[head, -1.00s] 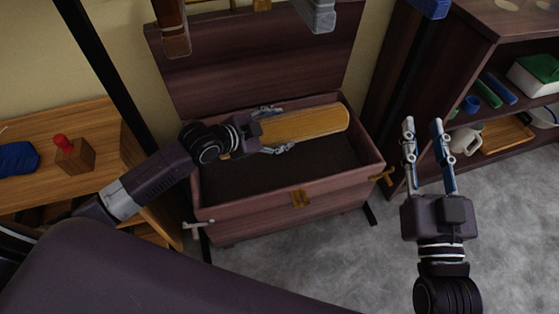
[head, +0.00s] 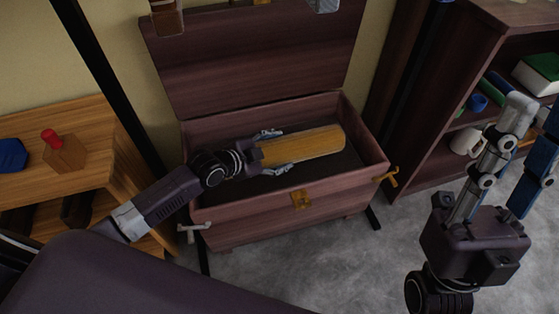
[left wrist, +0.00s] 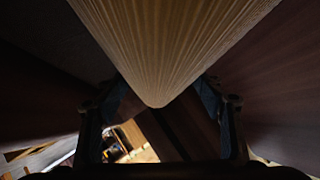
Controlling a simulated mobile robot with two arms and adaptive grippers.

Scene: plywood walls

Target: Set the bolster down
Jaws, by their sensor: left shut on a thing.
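The bolster (head: 318,143) is a long, rounded, mustard-yellow cushion with fine ribs. My left gripper (head: 280,150) is shut on its left end, one finger on each side. The bolster lies level within the open mouth of a dark reddish-brown chest (head: 250,218). I cannot tell whether it touches the chest's floor. In the left wrist view the bolster (left wrist: 165,45) fills the top middle between the fingers. My right gripper (head: 537,118) is open and empty at the right, in front of the shelf.
The chest's lid (head: 255,60) stands raised at the back. A wooden table (head: 75,183) at the left bears a block with a red knob (head: 63,150) and a blue item (head: 12,155). A dark shelf (head: 440,155) with a white jug (head: 465,142) stands at the right.

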